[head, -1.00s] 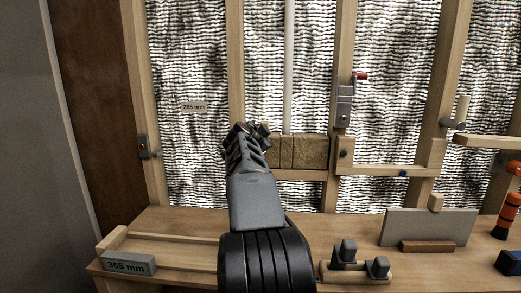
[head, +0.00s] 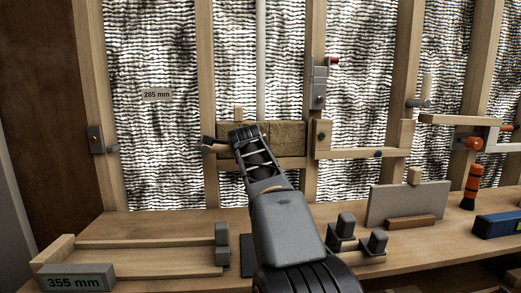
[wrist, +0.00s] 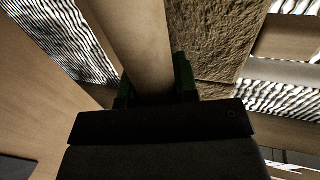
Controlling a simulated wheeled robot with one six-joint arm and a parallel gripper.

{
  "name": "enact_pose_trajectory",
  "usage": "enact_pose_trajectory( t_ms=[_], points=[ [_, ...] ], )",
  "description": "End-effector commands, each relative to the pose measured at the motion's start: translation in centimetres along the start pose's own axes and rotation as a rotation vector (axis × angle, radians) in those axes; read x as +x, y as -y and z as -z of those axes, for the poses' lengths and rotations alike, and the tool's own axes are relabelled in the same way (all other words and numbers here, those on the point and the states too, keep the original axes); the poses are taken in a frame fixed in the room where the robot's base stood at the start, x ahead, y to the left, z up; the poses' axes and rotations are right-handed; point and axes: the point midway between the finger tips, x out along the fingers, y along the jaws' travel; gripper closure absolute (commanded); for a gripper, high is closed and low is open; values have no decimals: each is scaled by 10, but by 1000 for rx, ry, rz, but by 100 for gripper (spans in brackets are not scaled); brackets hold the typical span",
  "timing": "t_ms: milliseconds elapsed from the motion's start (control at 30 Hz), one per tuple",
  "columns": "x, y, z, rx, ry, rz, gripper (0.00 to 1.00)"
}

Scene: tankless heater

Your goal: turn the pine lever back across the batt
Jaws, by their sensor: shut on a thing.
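The brown batt (head: 288,138) sits between two studs in the head view, behind my gripper. It also shows as a rough fibrous slab in the wrist view (wrist: 215,35). My gripper (head: 246,135) is at the batt's left end. In the wrist view, my gripper's dark green fingers (wrist: 155,85) are shut around a round, pale wooden bar, the pine lever (wrist: 132,35). A short pale stub of the lever (head: 239,112) rises above my gripper in the head view. A dark fitting (head: 211,145) shows on the stud just left of the gripper. My gripper hides the rest of the lever.
A pale vertical pipe (head: 260,60) runs above the batt. A wooden bracket (head: 360,153) is to the right.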

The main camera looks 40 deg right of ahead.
Motion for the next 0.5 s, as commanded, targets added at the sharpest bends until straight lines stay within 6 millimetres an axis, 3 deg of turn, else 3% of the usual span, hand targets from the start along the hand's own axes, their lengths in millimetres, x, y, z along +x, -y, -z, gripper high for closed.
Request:
enact_pose_trajectory(
  t_ms=[200,500],
  points=[
    [-1,-6,-12,22,28,-5,100],
    [-1,-7,-13,28,30,-8,100]
  ],
)
